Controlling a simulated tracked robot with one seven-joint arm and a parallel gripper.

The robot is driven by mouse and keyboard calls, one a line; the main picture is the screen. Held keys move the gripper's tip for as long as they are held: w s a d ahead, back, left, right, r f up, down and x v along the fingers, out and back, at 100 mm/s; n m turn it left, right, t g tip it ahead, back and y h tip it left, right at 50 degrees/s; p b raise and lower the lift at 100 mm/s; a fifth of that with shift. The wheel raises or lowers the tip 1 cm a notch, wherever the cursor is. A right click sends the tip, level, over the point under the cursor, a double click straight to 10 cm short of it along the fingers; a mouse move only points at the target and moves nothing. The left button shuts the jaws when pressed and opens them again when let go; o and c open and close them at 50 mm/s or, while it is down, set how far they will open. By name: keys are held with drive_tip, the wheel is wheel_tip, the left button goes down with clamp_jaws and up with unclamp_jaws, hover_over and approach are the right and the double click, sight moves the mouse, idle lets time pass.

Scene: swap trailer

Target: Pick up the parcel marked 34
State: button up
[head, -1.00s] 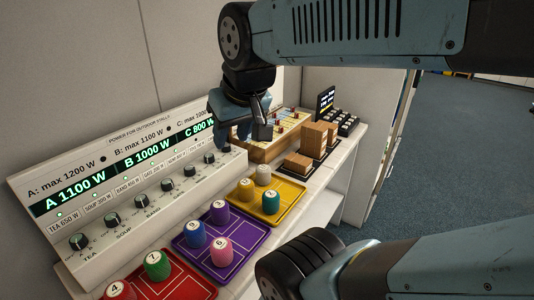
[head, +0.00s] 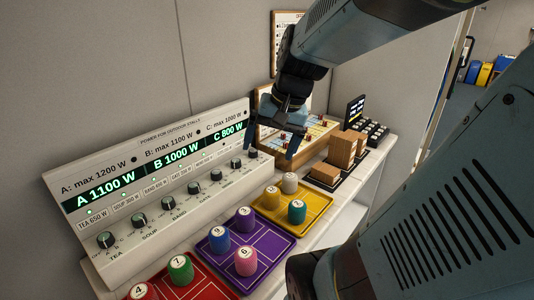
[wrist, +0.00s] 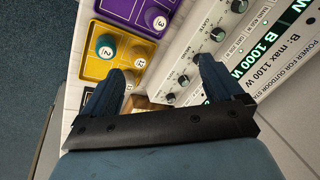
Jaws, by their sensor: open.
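Several brown box-shaped parcels stand on dark pads at the right of the counter in the head view: a low one (head: 325,174) in front and a taller one (head: 341,150) behind it. No number is readable on them, so I cannot tell which is marked 34. My gripper (head: 272,145) is open and empty, to the left of the parcels, above the counter by the right end of the power panel. In the wrist view my gripper (wrist: 162,70) has its fingers wide apart. A small brown patch shows between them, mostly hidden; I cannot tell what it is.
The power panel (head: 160,190) with knobs runs along the wall. Yellow (head: 312,212), purple (head: 270,238) and red (head: 205,280) trays hold numbered pegs. A wooden box (head: 284,152) stands behind my gripper. A dark keypad (head: 376,132) and small display (head: 355,107) stand beyond the parcels.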

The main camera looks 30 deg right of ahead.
drive_tip(key=w+d+f+m+y, duration=0.4)
drive_tip(key=w+d+f+m, duration=0.15)
drive_tip(key=d+m, duration=0.2)
drive_tip(key=m+t+h, duration=0.1)
drive_tip(key=m+t, duration=0.9)
drive_tip(key=m, duration=0.9)
approach(336, 175)
drive_tip(key=w, duration=0.2)
drive_tip(key=x, duration=0.7)
drive_tip(key=shift+w+a+f, duration=0.1)
drive_tip(key=shift+a+f, duration=0.15)
drive_tip(key=shift+f, duration=0.3)
drive_tip(key=shift+d+x, duration=0.2)
drive_tip(key=shift+x, duration=1.15)
drive_tip(key=shift+d+x, duration=0.2)
drive_tip(key=shift+x, duration=1.1)
drive_tip(key=shift+w, duration=0.2)
drive_tip(key=shift+c, duration=0.3)
drive_tip(key=c, duration=1.1)
